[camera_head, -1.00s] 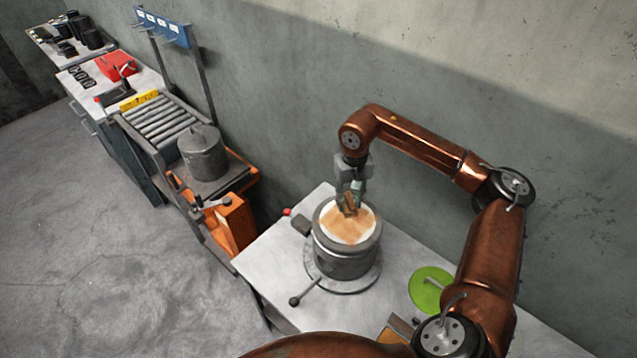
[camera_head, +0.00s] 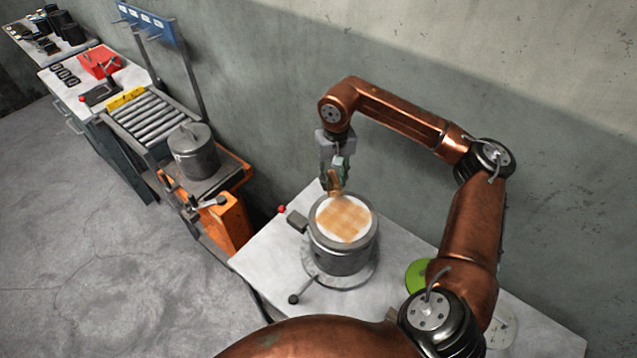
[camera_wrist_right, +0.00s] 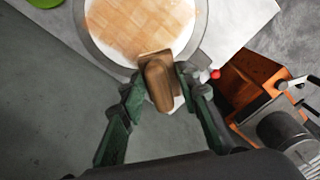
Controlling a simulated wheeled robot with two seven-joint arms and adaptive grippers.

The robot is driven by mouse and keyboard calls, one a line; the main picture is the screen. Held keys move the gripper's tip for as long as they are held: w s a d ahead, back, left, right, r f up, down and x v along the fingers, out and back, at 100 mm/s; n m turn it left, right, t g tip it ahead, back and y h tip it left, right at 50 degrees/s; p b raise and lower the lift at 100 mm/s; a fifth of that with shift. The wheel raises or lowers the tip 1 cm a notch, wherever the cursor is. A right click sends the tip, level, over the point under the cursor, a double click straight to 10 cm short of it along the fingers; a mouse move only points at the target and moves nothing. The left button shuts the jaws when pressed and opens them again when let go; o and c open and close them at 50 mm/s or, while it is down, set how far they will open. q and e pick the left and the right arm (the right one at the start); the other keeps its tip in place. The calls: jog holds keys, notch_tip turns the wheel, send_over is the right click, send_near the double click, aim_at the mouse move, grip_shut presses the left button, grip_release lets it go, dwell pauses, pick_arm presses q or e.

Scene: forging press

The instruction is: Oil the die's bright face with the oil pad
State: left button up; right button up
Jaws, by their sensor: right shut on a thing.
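The die (camera_head: 341,252) is a grey round block on a turntable-like base on the light table. Its bright face (camera_head: 346,217) points up, with tan oil patches over most of it and a white rim left around them. My right gripper (camera_head: 336,178) is shut on the oil pad (camera_head: 334,187), a brown wooden block, at the far left edge of the face. In the right wrist view the pad (camera_wrist_right: 158,78) sits between the green fingers and overlaps the die's rim; I cannot tell whether it touches. My left gripper is not in view.
The light table (camera_head: 265,262) carries a green disc (camera_head: 417,275), partly behind my arm, and a red knob (camera_head: 282,209). A handle with a dark ball (camera_head: 294,299) sticks out from the die's base. An orange stand with a lidded grey pot (camera_head: 193,152) is at left.

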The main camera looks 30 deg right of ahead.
jog(key=shift+r+p, duration=0.6)
jog(key=shift+r, duration=0.85)
jog(key=shift+s+f, duration=0.1)
